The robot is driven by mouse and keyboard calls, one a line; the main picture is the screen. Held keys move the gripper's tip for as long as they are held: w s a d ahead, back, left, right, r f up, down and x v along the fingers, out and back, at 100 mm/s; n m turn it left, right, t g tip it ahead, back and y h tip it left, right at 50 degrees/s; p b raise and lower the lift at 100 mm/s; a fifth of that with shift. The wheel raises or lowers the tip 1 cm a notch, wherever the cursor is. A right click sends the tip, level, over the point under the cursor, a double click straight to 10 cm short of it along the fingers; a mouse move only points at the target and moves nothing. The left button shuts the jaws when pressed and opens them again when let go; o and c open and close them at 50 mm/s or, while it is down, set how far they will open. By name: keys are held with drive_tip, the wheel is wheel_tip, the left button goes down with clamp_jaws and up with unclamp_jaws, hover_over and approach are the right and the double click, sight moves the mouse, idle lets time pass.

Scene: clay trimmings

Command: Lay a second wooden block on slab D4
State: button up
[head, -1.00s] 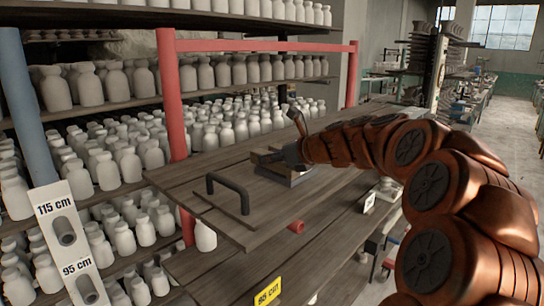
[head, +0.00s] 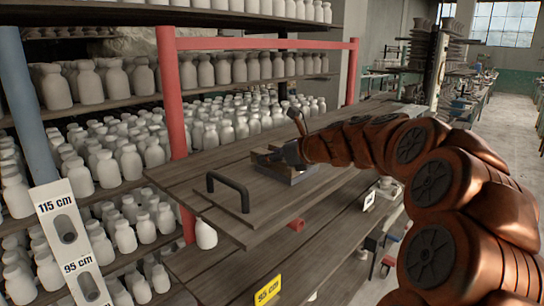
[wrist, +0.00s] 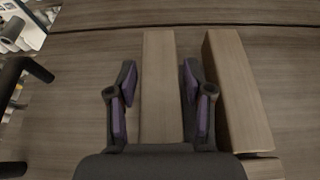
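In the wrist view a long wooden block (wrist: 160,115) lies between the two purple-padded fingers of my gripper (wrist: 159,78). The fingers are apart, with a narrow gap showing on each side of the block. A second wooden block (wrist: 236,92) lies just right of the right finger, roughly parallel. In the head view my gripper (head: 284,158) is low over the dark wooden board, at a small stack of blocks (head: 264,155). The gripper and arm hide part of the stack. No D4 marking is readable, so I cannot tell which slab is D4.
A black handle (head: 230,188) stands on the board (head: 190,172) left of the gripper. A red post (head: 171,95) and shelves of pale bottles are behind.

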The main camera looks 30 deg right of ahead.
drive_tip(key=shift+o, duration=0.9)
drive_tip(key=v, duration=1.1)
drive_tip(key=shift+s+r, duration=0.2)
drive_tip(key=shift+s, duration=0.3)
drive_tip(key=shift+s, duration=0.1)
